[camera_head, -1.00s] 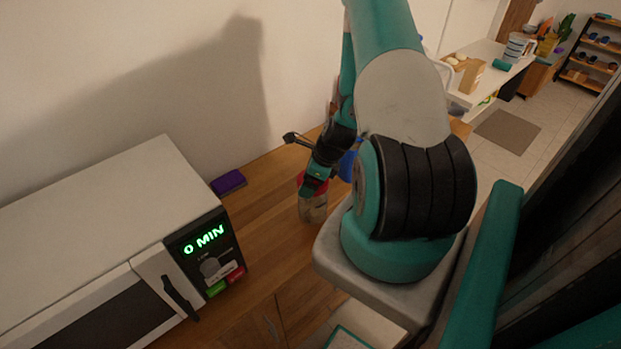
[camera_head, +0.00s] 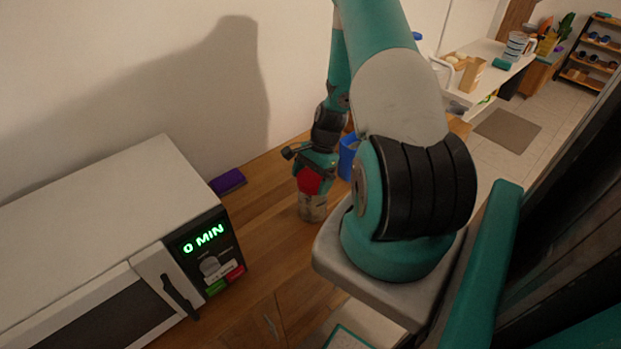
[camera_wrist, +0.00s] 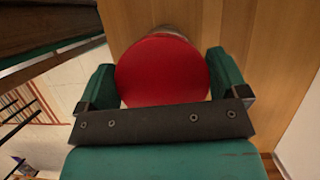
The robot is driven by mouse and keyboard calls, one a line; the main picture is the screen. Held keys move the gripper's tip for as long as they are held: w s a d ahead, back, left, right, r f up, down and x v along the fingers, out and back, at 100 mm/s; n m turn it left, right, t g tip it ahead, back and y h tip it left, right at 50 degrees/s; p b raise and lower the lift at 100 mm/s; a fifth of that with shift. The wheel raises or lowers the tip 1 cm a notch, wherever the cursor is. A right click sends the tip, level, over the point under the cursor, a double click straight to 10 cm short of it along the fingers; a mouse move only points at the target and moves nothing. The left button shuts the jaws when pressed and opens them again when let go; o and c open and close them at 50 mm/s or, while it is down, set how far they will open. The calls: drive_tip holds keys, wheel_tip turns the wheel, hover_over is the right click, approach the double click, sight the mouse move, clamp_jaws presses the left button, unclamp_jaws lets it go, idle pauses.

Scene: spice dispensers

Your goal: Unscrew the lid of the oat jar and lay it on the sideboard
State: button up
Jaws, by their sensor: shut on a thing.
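The oat jar (camera_head: 312,208) stands upright on the wooden sideboard (camera_head: 259,215), right of the microwave. Its round red lid (camera_head: 308,181) is on top of the jar, partly covered by my gripper. My gripper (camera_head: 310,178) points down over the jar and is shut on the lid. In the wrist view the red lid (camera_wrist: 162,70) fills the space between the two teal fingers of my gripper (camera_wrist: 163,85). A thin strip of the jar shows beyond the lid's far edge. Whether the lid is loose on its thread cannot be told.
A white microwave (camera_head: 95,215) with a lit display stands on the left. A purple sponge-like block (camera_head: 228,182) lies near the wall. A blue container (camera_head: 348,158) stands close behind the jar, partly hidden by my arm. Bare wood lies between microwave and jar.

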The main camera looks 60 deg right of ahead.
sight(311, 179)
drive_tip(key=o, duration=0.6)
drive_tip(key=shift+n+g, duration=0.4)
drive_tip(key=shift+n, duration=0.6)
drive_tip(key=c, duration=0.4)
drive_tip(key=shift+o, duration=0.2)
drive_tip(key=shift+r+p, duration=0.85)
drive_tip(key=shift+r, duration=0.3)
drive_tip(key=shift+r+p, duration=1.4)
drive_tip(key=shift+r, duration=0.5)
